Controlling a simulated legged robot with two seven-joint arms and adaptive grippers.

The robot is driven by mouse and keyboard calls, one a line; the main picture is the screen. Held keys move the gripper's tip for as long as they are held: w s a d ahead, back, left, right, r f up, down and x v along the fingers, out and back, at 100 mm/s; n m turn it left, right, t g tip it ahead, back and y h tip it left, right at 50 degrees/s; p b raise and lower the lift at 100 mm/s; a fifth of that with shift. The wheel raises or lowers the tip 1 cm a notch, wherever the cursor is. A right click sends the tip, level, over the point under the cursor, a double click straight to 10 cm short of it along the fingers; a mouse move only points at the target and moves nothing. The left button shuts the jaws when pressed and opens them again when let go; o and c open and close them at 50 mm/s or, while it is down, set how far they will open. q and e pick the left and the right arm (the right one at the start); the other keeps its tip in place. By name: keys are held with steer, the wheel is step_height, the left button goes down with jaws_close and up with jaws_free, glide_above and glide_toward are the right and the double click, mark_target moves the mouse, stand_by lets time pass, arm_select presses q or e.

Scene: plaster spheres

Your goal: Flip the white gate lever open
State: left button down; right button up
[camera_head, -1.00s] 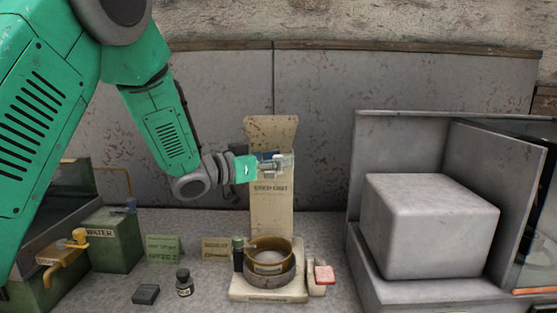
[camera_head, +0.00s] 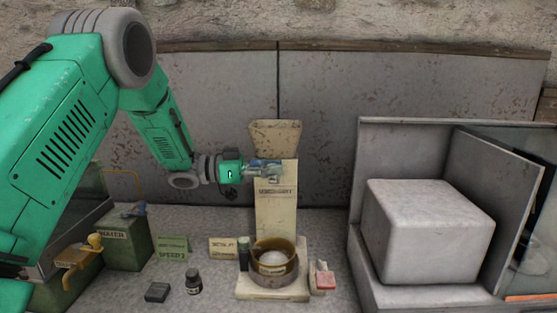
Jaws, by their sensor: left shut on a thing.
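The cream dispenser (camera_head: 276,215) stands upright against the back panel, with a flared hopper (camera_head: 275,136) on top and a worn label on its front. My left gripper (camera_head: 271,172) reaches in from the left, just below the hopper. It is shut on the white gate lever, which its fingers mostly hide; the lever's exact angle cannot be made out. A brown bowl (camera_head: 260,254) sits on the dispenser's base below, with a pale white heap (camera_head: 272,259) inside. My right gripper is out of view.
A dark bottle (camera_head: 244,254) stands beside the bowl, and a red-topped block (camera_head: 325,279) is at its right. A small jar (camera_head: 193,283) and a dark block (camera_head: 157,292) lie front left. A green water tank (camera_head: 125,240) with a yellow tap is left; a large grey block (camera_head: 430,235) is right.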

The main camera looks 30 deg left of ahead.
arm_select(q)
steer(key=c, duration=1.3)
jaws_free()
steer(key=shift+a, duration=0.3)
steer(key=shift+s+a+f, duration=0.1)
steer(key=shift+a, duration=0.05)
steer(key=v, duration=1.2)
steer(key=shift+f, duration=0.1)
